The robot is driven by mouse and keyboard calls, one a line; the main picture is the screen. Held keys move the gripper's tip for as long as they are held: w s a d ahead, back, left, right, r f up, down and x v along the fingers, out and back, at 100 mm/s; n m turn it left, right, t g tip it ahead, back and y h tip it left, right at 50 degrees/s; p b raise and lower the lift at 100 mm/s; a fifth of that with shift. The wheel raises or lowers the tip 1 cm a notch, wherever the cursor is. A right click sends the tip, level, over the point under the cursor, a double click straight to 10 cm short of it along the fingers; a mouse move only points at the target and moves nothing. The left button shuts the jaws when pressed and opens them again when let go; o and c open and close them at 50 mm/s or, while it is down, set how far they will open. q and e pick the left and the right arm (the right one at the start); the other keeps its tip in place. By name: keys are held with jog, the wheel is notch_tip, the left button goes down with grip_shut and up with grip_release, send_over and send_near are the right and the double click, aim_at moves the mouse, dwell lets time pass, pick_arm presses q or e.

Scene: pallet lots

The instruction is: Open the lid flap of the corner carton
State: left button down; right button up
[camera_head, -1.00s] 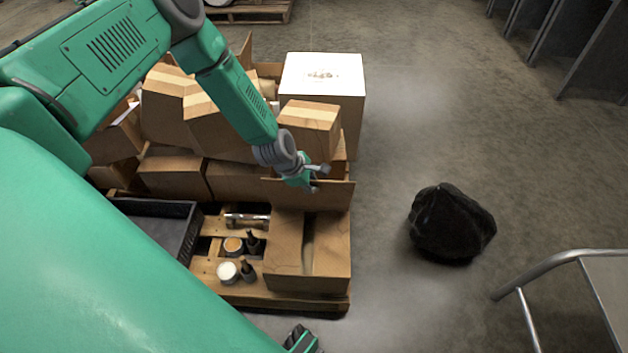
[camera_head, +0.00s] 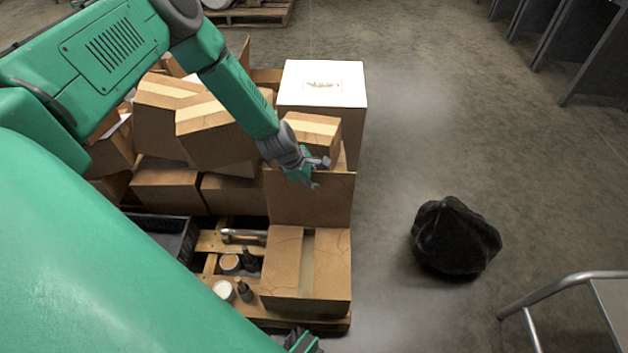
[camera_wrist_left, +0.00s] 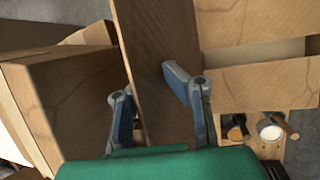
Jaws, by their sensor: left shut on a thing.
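The corner carton (camera_head: 320,282) is a brown box at the pallet's near right corner. Its top has a paler strip down the middle; I cannot tell if that is tape or a gap. Its lid flap (camera_head: 312,203) stands raised at the far edge. My left gripper (camera_head: 316,174) is at the flap's upper edge. In the left wrist view, the fingers (camera_wrist_left: 152,98) are on either side of the flap (camera_wrist_left: 165,45), shut on it. My right gripper (camera_head: 305,342) shows only as a dark piece at the bottom edge; its jaws cannot be made out.
Stacked brown cartons (camera_head: 215,130) and a white-topped box (camera_head: 322,85) stand behind the flap. A dark crate (camera_head: 160,232) and small jars (camera_head: 223,290) are left of the carton. A black sack (camera_head: 455,238) and metal rail (camera_head: 550,292) are at right, with clear floor between.

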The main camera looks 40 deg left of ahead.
pick_arm(q)
jog(key=shift+w+a+f, duration=0.1)
jog(key=shift+a, duration=0.35)
jog(key=c, duration=1.8)
grip_release()
jog(key=shift+o, duration=0.2)
jog(key=v, duration=1.1)
jog(key=shift+s+r, duration=0.2)
jog(key=shift+r, duration=0.1)
